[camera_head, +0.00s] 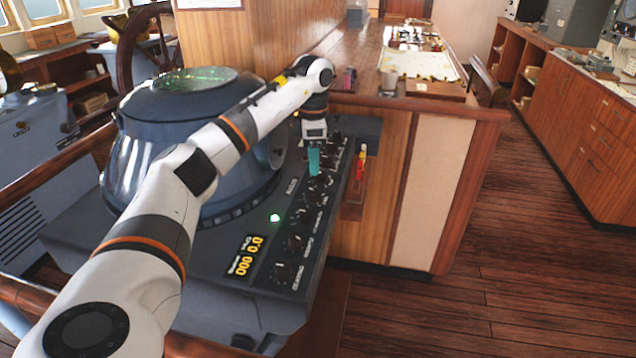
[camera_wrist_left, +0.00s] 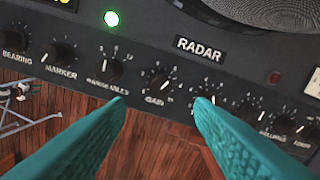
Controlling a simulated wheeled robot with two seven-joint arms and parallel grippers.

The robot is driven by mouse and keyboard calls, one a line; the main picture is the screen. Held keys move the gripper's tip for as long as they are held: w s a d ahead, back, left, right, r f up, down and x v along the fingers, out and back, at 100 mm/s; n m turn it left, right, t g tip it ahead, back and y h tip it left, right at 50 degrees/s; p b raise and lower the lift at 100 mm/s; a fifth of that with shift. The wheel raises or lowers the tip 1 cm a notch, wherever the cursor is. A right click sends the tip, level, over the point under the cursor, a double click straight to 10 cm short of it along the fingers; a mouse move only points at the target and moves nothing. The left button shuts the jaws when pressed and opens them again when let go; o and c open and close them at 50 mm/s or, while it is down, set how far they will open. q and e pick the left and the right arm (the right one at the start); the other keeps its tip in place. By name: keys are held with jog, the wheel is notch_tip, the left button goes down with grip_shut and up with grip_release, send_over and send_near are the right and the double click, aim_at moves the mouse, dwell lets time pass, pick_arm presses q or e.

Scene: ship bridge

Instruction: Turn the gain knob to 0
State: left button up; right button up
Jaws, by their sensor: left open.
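The gain knob (camera_wrist_left: 160,86) is a small black knob on the dark radar panel, with the label GAIN below it in the left wrist view. In the head view it appears to be the black knob (camera_head: 314,196) just below the teal fingers. Numbers ring it, but its exact setting is too small to read. My left gripper (camera_wrist_left: 161,103) is open, with its two teal fingertips on either side of the gain knob in the picture, apparently apart from it. In the head view my left gripper (camera_head: 314,160) hangs over the row of knobs. My right gripper is not in view.
Other knobs stand close by in the same row, such as the marker knob (camera_wrist_left: 62,52) and the bearing knob (camera_wrist_left: 15,41). A green light (camera_head: 275,218) glows on the panel. The radar housing (camera_head: 150,150) rises behind it. A wooden counter (camera_head: 450,105) stands beyond.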

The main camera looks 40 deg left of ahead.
aim_at(314, 190)
pick_arm(q)
notch_tip(314, 190, down, 9)
jog(key=shift+r+p, duration=0.15)
jog(key=shift+p, duration=0.65)
jog(key=shift+w, duration=0.1)
jog(key=c, duration=1)
